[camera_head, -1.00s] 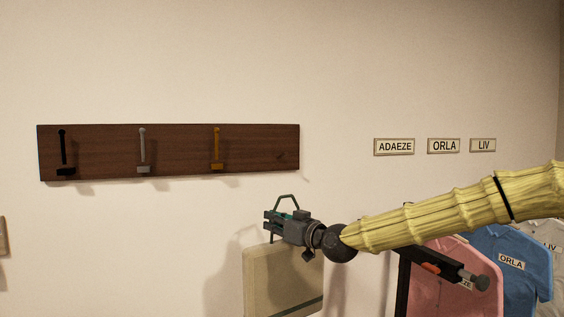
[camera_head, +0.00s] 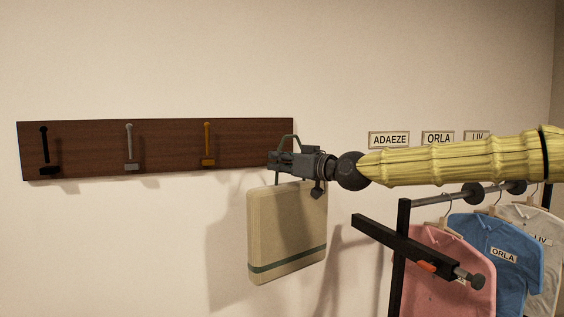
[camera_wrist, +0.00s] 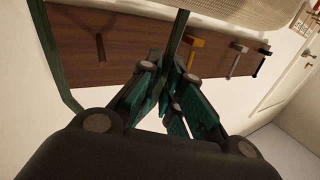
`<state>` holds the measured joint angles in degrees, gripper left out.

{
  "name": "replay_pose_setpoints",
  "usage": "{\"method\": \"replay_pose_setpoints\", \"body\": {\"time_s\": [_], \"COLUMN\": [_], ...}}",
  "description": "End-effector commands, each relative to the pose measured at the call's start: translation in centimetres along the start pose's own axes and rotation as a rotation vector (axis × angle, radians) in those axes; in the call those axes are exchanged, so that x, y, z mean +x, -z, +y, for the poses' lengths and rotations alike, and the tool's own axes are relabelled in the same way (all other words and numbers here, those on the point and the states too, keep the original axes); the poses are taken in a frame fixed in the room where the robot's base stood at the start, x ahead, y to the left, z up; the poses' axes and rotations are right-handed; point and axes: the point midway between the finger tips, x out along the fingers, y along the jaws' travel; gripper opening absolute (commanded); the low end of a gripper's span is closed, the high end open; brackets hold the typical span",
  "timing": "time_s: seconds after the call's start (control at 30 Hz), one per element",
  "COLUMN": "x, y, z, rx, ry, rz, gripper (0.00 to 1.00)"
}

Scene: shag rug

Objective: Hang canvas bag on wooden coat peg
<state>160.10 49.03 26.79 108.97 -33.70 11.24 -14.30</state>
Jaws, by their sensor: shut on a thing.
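The canvas bag (camera_head: 285,240) is beige with a dark green stripe low down. It hangs below my gripper (camera_head: 277,162), clear of the floor, beside the right end of the peg board. In the wrist view my gripper (camera_wrist: 168,82) is shut on the bag's green strap (camera_wrist: 176,50), and the bag's body (camera_wrist: 235,12) is at the top edge. A dark brown peg (camera_wrist: 100,47), the same colour as the board, shows in the wrist view and looks like the wooden one. In the head view my gripper is in front of that board end and hides this peg.
The dark wood board (camera_head: 80,140) also carries a black peg (camera_head: 46,150), a grey peg (camera_head: 130,148) and a yellow peg (camera_head: 208,145). At right, a rail (camera_head: 440,197) holds pink, blue and pale shirts below name plates (camera_head: 389,140). The wall below the board is clear.

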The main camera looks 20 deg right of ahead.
Motion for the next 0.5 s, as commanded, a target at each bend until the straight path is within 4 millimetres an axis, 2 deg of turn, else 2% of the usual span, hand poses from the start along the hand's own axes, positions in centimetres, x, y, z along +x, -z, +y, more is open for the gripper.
{"method": "replay_pose_setpoints", "body": {"time_s": [0.5], "x": [1.9], "y": [0.0], "z": [1.3], "rx": [0.000], "ry": [-0.004], "rz": [0.001], "gripper": [0.00]}}
